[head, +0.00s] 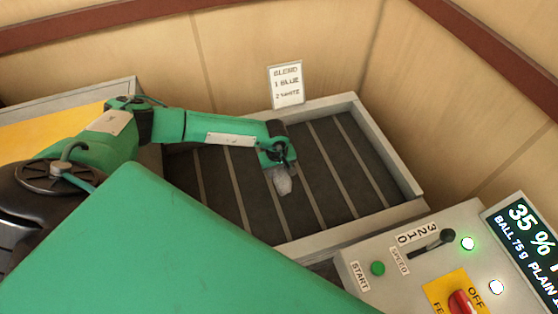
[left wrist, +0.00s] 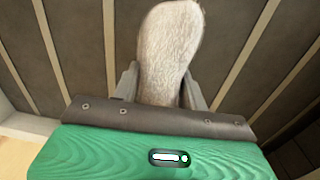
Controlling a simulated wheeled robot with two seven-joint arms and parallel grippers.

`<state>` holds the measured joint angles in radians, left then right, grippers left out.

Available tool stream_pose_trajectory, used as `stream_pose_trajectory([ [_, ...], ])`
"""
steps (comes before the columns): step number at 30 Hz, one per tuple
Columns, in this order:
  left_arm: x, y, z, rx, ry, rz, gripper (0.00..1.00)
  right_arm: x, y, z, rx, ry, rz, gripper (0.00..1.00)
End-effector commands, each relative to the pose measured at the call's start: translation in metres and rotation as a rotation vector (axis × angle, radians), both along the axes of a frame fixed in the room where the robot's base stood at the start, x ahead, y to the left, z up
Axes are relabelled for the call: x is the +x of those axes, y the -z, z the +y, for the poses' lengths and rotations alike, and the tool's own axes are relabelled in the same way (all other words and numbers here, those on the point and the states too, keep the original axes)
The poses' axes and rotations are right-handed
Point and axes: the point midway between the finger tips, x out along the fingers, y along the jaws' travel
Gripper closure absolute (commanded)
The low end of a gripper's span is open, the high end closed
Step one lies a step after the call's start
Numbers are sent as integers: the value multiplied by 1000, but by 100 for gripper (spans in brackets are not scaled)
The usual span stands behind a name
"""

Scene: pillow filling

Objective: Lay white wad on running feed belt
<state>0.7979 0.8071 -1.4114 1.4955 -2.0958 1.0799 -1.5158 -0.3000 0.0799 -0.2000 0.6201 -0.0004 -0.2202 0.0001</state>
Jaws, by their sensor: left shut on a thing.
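My left gripper (head: 279,168) is over the dark feed belt (head: 328,171) with its light cross strips. It is shut on a pale whitish wad (head: 283,183). In the left wrist view the fuzzy wad (left wrist: 168,50) sticks out between the two fingers of the left gripper (left wrist: 160,85), with the belt (left wrist: 235,20) behind it. I cannot tell whether the wad touches the belt. My right gripper is not in view.
A pale frame (head: 385,150) rims the belt. A card (head: 286,85) reading "BLEND 1 BLUE 2 WHITE" stands at the back edge. A control panel (head: 415,262) with a start button, speed lever and red switch is at the lower right, beside a display (head: 528,245).

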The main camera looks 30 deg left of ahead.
Motion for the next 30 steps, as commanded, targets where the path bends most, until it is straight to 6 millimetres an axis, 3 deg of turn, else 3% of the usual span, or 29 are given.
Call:
stream_pose_trajectory([
  [16, 0, 52, -1, -1, -1, 1, 82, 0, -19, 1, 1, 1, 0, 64],
  [30, 0, 61, 0, -1, 0, -1, 82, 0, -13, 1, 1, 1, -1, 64],
])
